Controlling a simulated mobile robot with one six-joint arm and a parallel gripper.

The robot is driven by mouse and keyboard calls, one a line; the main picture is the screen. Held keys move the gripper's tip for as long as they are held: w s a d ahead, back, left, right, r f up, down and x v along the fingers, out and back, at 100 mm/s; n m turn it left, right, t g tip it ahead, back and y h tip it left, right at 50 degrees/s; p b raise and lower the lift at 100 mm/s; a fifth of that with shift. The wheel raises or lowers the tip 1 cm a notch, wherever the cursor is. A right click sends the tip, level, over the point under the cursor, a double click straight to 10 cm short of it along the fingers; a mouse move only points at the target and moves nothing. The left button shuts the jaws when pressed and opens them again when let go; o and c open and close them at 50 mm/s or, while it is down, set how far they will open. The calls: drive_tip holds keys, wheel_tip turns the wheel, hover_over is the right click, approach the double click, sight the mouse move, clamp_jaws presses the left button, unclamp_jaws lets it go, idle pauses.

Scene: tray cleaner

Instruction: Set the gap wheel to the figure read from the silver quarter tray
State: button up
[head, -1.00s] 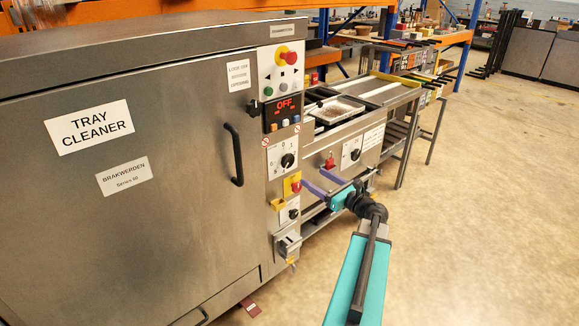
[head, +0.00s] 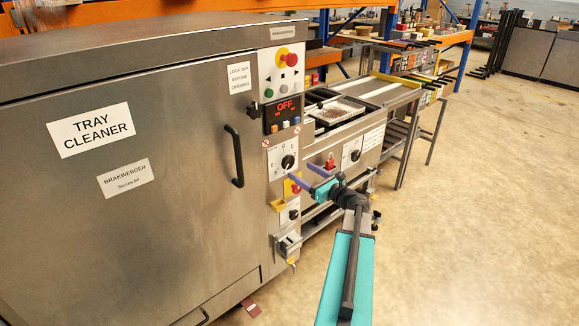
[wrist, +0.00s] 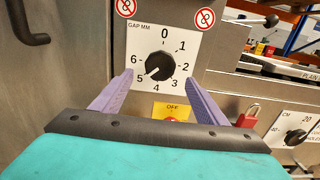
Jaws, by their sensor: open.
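The gap wheel (head: 288,162) is a black round knob on a white plate marked "GAP MM", with figures 0 to 6. In the wrist view the gap wheel (wrist: 160,66) has a small white mark at its lower left, seemingly toward 5. My gripper (wrist: 159,70) is open, its purple fingers on either side of the knob in the picture; contact cannot be told. In the head view my gripper (head: 300,171) is in front of the dial plate. A pale metal tray (head: 336,110) with brownish contents lies on the conveyor; whether it is the silver quarter tray is unclear.
Below the wheel is a yellow "OFF" switch plate (wrist: 173,108). A red padlock (wrist: 249,115) and a second dial marked "CM" (wrist: 295,137) are to the right. The cleaner's black door handle (head: 234,156) stands out at left. The floor at right is clear.

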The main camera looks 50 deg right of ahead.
sight(289, 164)
drive_tip(key=shift+w+d+p, duration=0.15)
drive_tip(key=shift+w+p, duration=0.05)
drive_tip(key=shift+w, duration=1.6)
drive_tip(key=shift+w+d+p, duration=0.1)
drive_tip(key=shift+w+p, duration=0.1)
drive_tip(key=shift+w, duration=1.55)
drive_tip(key=c, duration=0.9)
drive_tip(key=shift+a+f, duration=0.1)
drive_tip(key=shift+a, duration=0.05)
drive_tip(key=shift+c, duration=0.6)
